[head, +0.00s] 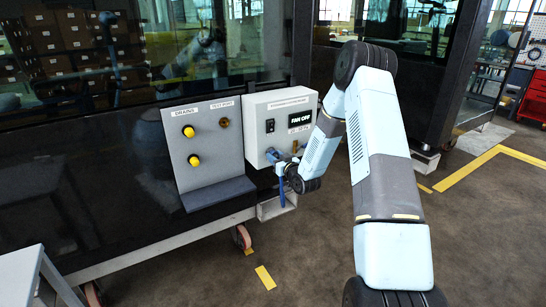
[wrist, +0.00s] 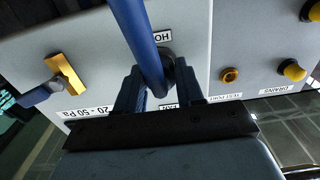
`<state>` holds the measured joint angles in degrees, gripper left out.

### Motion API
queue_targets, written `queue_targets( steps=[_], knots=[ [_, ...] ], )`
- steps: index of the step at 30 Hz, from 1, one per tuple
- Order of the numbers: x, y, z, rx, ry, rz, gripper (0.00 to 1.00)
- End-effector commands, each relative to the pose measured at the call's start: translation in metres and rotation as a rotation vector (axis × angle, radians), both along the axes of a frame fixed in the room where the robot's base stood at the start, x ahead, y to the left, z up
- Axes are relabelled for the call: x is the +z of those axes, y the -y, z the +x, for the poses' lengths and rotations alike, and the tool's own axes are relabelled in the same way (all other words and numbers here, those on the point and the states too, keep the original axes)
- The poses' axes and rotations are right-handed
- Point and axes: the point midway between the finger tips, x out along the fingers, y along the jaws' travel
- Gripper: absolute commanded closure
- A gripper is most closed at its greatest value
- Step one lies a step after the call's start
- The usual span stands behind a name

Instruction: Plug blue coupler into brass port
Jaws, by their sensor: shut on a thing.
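A blue hose (wrist: 148,45) runs down the wrist view to the jaws of my gripper (wrist: 158,92). My gripper is shut on the blue coupler at its end, which is mostly hidden between the fingers. The jaws are close to the face of the grey box, at a dark round fitting (wrist: 168,58) between partly covered labels. In the head view the hose (head: 282,192) hangs below my gripper (head: 281,164). A round brass port (wrist: 229,75) labelled TEST PORT is on the panel beside the box; it also shows in the head view (head: 223,122).
A brass fitting (wrist: 67,73) with a blue lever sits on the box near a 20-50 Pa label. The box (head: 257,113) has a FAN OFF display. Two yellow knobs (head: 189,131) are on the drains panel (head: 178,117), above a grey ledge (head: 217,194).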

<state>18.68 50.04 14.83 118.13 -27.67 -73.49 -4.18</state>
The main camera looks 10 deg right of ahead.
Motion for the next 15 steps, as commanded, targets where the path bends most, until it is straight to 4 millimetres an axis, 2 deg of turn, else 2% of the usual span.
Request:
queue_targets(
  steps=[1,9,15],
  knots=[
    [0.0000,-0.0001,0.0000,0.000,0.000,0.000,0.76],
    [-0.0001,-0.0002,-0.0001,0.000,0.000,0.000,1.00],
    [0.0001,-0.0003,-0.0002,0.000,0.000,0.000,1.00]
  ],
)
